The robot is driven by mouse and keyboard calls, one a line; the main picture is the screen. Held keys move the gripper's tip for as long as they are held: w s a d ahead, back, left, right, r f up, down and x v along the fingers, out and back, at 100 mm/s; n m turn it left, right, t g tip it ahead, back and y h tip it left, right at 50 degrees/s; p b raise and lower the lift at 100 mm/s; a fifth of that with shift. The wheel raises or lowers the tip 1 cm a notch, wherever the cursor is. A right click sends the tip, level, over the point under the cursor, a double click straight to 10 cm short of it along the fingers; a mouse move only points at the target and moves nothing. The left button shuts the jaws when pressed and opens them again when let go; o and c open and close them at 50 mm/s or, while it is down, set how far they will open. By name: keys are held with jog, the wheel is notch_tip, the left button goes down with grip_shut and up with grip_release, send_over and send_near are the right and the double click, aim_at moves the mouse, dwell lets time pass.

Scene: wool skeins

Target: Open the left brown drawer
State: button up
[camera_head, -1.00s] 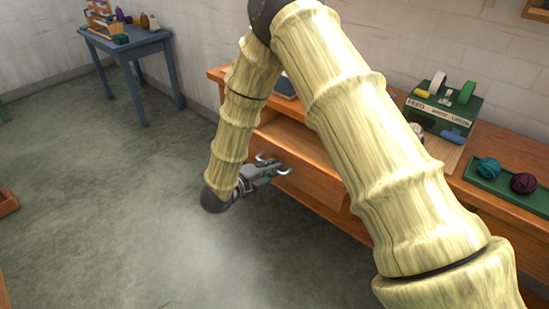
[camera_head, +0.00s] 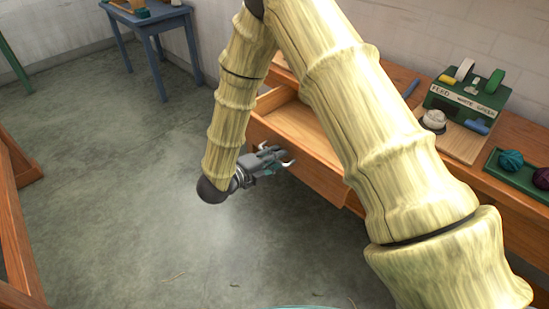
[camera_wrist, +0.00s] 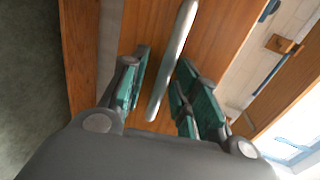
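The left brown drawer (camera_head: 318,172) is pulled out from the workbench, and its pale inside (camera_head: 300,122) shows from above. My gripper (camera_head: 279,158) is at the drawer's front, beside its handle. In the wrist view, the light metal bar handle (camera_wrist: 177,50) runs lengthwise between the two green-padded fingers of my gripper (camera_wrist: 164,82). The fingers are apart, with a visible gap on each side of the bar, so they are around it but not closed on it. My arm hides part of the drawer and bench in the head view.
The wooden workbench (camera_head: 400,78) holds a green labelled rack (camera_head: 466,96), a white skein (camera_head: 433,120) and a green tray (camera_head: 519,177) with a teal ball (camera_head: 510,160). A blue table (camera_head: 150,22) stands at back left. Wooden furniture (camera_head: 18,230) stands at left. The floor between is clear.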

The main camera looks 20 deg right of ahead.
jog(key=v, duration=1.2)
dwell(0.6)
